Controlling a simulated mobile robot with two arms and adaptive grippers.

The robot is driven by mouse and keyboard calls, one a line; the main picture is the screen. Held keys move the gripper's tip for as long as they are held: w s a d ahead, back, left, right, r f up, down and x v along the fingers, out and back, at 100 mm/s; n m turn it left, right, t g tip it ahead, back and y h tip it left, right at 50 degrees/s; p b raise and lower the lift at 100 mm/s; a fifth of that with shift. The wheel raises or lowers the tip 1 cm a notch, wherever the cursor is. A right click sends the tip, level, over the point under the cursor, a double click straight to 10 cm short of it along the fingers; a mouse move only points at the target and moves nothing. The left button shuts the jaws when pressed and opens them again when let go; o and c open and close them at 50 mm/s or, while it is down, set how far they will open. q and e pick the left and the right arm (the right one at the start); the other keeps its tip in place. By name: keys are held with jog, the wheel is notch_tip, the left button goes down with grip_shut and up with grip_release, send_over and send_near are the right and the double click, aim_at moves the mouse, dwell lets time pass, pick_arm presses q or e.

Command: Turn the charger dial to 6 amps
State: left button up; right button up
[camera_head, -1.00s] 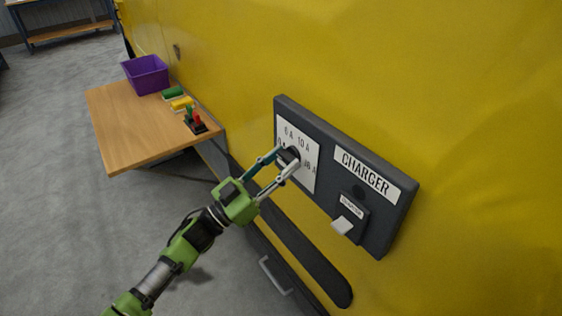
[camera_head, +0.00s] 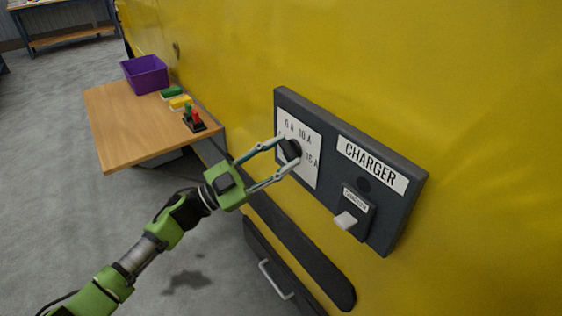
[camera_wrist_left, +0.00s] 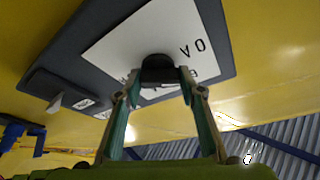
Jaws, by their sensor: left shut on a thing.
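The charger panel (camera_head: 400,212) is a dark box on the yellow wall, with a white dial plate (camera_head: 309,171) marked 10 A and 15 A; the left marking looks like 6 A. The black dial (camera_head: 290,149) sits on this plate. My left gripper (camera_head: 289,150) is shut on the dial, one finger on each side. The wrist view shows the dial (camera_wrist_left: 158,69) between the fingertips of the left gripper (camera_wrist_left: 159,76). I cannot tell where the dial points. My right gripper is not in view.
A pale switch lever (camera_head: 346,220) sticks out lower on the panel. A drawer handle (camera_head: 275,279) is below. A wooden table (camera_head: 135,130) at the left holds a purple bin (camera_head: 146,74), green and yellow blocks, and a small block with red and green posts (camera_head: 194,119).

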pick_arm(q)
jog(key=shift+r+m+g+b, duration=0.1)
jog(key=shift+m+g+b, duration=0.55)
jog(key=shift+m, duration=1.2)
jog(key=shift+m+g+b, duration=0.3)
jog(key=shift+m+g, duration=0.65)
jog(key=shift+m, duration=0.9)
jog(key=shift+m+y, duration=0.3)
jog(key=o, duration=1.1)
jog(key=shift+a, duration=0.1)
jog(key=v, duration=1.2)
jog(key=shift+w+r, duration=0.1)
jog(key=shift+w, duration=0.05)
